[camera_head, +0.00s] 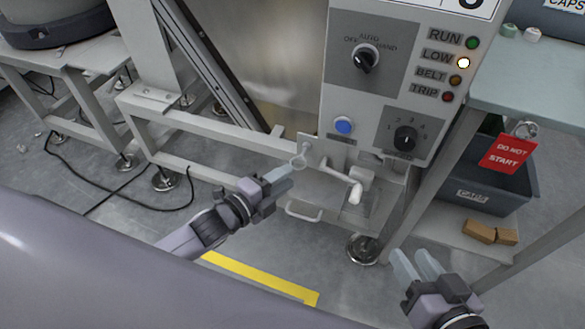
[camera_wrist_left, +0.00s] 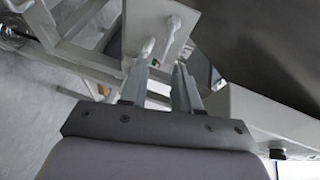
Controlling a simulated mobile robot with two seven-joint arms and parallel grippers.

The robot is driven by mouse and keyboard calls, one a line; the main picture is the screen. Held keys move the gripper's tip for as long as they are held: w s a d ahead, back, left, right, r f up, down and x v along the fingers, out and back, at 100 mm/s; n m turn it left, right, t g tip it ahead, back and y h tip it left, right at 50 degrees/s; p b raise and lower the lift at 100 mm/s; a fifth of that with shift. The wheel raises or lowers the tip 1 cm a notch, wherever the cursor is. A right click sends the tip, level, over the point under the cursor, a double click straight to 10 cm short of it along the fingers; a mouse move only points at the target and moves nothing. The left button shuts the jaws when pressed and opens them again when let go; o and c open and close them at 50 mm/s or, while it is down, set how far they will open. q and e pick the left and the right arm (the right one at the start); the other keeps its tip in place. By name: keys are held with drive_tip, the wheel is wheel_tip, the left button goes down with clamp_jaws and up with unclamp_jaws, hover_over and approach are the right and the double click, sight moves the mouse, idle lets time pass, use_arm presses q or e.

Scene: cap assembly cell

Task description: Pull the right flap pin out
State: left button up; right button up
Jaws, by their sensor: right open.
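A pale ring-ended piece (camera_head: 299,162), which looks like a flap pin, sits at the left edge of the small flap area (camera_head: 331,202) under the control box. A pale lever with a rounded end (camera_head: 356,191) lies to its right. I cannot tell for sure which piece is the right flap pin. My left gripper (camera_head: 285,179) has its fingertips just below and left of the ring. In the left wrist view its fingers (camera_wrist_left: 161,66) stand apart, with pale knobbed pieces on a plate (camera_wrist_left: 165,38) beyond them. My right gripper (camera_head: 413,257) is open and empty at lower right.
The control box (camera_head: 381,85) has knobs, a blue button and a lit LOW lamp. A red DO NOT START tag (camera_head: 508,153) hangs at right above a dark bin (camera_head: 490,180). Frame bars and a leveling foot (camera_head: 364,249) stand around the flap. A yellow floor line (camera_head: 260,279) runs below.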

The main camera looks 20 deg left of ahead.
use_arm(q)
drive_tip(key=shift+v, duration=1.35)
use_arm(e)
drive_tip(key=shift+s+d+f+h, duration=0.25)
drive_tip(key=shift+d+h, duration=0.05)
drive_tip(key=shift+d, duration=0.1)
drive_tip(key=shift+r, duration=0.15)
